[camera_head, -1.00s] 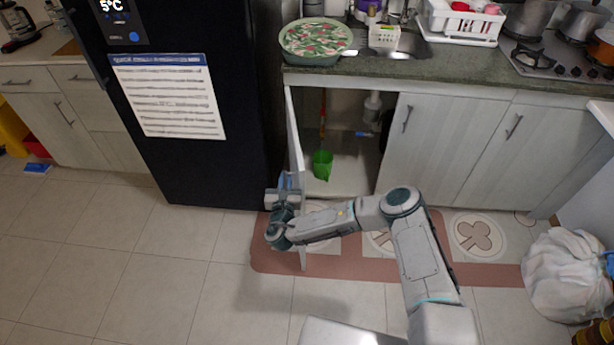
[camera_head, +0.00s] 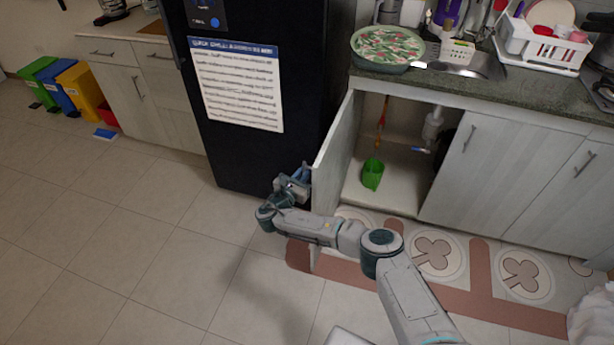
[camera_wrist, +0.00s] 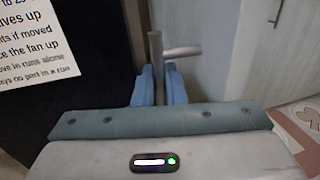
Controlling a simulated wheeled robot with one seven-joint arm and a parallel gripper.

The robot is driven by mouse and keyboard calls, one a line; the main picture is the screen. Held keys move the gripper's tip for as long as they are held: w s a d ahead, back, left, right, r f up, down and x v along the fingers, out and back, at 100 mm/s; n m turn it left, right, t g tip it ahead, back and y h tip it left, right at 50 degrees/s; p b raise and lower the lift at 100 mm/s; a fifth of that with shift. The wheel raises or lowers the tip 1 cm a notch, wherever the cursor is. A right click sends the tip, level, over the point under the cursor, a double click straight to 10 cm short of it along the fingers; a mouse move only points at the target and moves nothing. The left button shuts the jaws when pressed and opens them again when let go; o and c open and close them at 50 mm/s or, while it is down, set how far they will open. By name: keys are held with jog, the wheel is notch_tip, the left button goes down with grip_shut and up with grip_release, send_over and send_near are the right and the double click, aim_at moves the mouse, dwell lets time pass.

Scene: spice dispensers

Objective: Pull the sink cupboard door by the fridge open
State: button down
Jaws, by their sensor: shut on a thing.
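The sink cupboard door (camera_head: 337,150) stands swung out from the cupboard beside the fridge, and the inside of the cupboard (camera_head: 400,165) shows. In the wrist view the door's pale face (camera_wrist: 215,45) is on the right. My gripper (camera_head: 296,180) is on the fridge side of the door, low in front of the fridge. In the wrist view its blue fingers (camera_wrist: 160,82) are shut around the upright metal handle (camera_wrist: 155,47). The handle's short post runs right to the door. The handle is hard to make out in the head view.
The black fridge (camera_head: 255,60) stands close to the left of the door and gripper. A green container (camera_head: 372,175) and pipes are inside the cupboard. A brown patterned mat (camera_head: 475,290) lies in front.

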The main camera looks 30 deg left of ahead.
jog(key=shift+w+r, duration=0.25)
jog(key=shift+w, duration=0.05)
jog(key=c, duration=1.9)
grip_release()
jog(key=shift+o, duration=1.3)
jog(key=shift+w+d+f+h, duration=0.1)
jog(key=shift+w+d+h, duration=0.1)
jog(key=shift+d+h, duration=0.1)
jog(key=shift+s+a, duration=0.3)
jog(key=shift+a, duration=0.05)
jog(key=shift+s+f, duration=0.1)
jog(key=shift+s, duration=0.25)
jog(key=s, duration=1.3)
jog(key=shift+a, duration=0.2)
